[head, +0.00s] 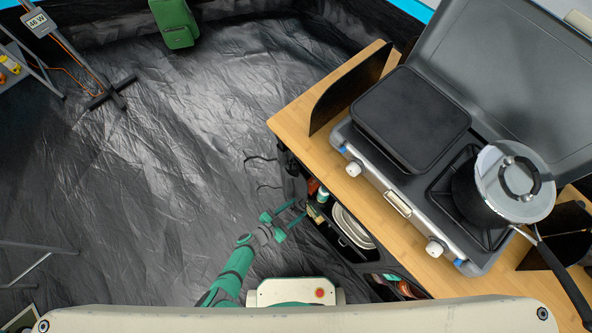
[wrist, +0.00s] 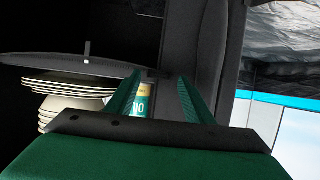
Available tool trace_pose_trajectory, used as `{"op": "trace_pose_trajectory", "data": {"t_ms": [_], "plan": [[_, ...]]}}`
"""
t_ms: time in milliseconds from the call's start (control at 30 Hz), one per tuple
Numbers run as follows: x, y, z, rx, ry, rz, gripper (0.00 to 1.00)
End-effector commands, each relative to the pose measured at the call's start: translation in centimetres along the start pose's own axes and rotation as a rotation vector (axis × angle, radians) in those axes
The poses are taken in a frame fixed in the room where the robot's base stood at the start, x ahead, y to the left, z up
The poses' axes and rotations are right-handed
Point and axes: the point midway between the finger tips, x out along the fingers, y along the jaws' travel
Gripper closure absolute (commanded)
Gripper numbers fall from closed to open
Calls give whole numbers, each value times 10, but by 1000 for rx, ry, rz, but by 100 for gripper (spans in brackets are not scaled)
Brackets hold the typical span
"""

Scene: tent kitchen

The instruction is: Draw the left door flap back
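My gripper (head: 298,209) is at the open front of the kitchen stand, low beside its left end. Its two green fingers stand apart in the wrist view (wrist: 160,82), with a gap between them. A dark grey fabric panel, which looks like the left door flap (wrist: 212,55), runs upright just beyond and right of the fingers. Part of its edge shows between the fingertips; I cannot tell whether they touch it. In the head view, black fabric (head: 291,161) with thin cords hangs at the stand's left corner. The fingers do not look closed on anything.
Inside the stand are stacked plates (wrist: 68,85) and a labelled can (wrist: 145,100). The wooden top (head: 297,119) holds a stove (head: 411,118) and a lidded pot (head: 513,185), its handle jutting forward. Dark floor (head: 150,170) lies clear to the left; a green bag (head: 175,22) stands behind.

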Motion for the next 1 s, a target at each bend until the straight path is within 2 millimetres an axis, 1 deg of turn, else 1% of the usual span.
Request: {"op": "trace_pose_trajectory", "data": {"t_ms": [233, 367, 467, 800, 1000], "plan": [[0, 0, 0, -1, 1, -1, 53], [-6, -1, 0, 0, 0, -2, 53], [-19, -1, 0, 1, -1, -2, 53], [-81, 0, 0, 0, -1, -2, 53], [-102, 0, 0, 0, 0, 0, 53]]}}
